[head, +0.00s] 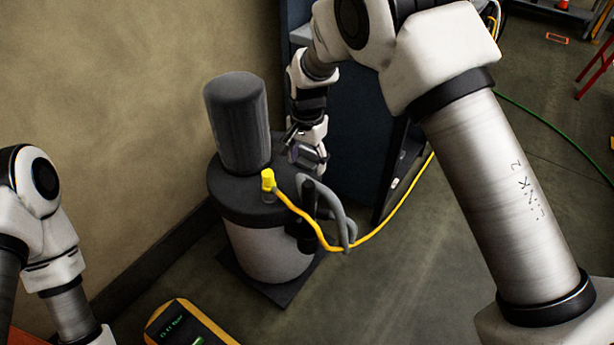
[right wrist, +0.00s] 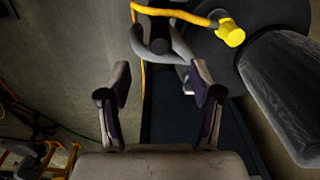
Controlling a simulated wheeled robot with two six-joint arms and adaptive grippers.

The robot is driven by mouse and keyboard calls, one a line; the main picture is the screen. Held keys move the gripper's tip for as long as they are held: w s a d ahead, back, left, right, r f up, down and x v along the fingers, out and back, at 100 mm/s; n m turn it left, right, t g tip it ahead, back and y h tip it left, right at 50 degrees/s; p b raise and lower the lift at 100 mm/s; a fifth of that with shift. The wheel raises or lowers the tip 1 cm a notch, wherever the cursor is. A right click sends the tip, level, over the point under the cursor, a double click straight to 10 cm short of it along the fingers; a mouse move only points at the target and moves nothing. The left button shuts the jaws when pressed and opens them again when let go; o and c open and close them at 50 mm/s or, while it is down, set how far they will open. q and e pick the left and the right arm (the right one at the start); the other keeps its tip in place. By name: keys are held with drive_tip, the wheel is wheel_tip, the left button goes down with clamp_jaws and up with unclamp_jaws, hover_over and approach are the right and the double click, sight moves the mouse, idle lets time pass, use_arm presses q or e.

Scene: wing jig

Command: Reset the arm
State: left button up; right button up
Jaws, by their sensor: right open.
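My right arm reaches in from the right in the head view, and its gripper (head: 308,152) hangs beside the grey and black canister machine (head: 265,250). A yellow plug (head: 268,180) with a yellow cable sits on top of the machine; the plug also shows in the right wrist view (right wrist: 230,33). My left arm shows at the left edge of the head view, but its gripper is out of frame.
A dark grey cylinder (head: 237,122) stands on the machine near the beige wall (head: 130,90). A dark blue cabinet (head: 355,150) is close behind my right gripper. A yellow-edged device with a screen (head: 185,325) is at the bottom. Open floor (head: 420,270) lies to the right.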

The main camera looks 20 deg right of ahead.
drive_tip(key=shift+r, duration=0.75)
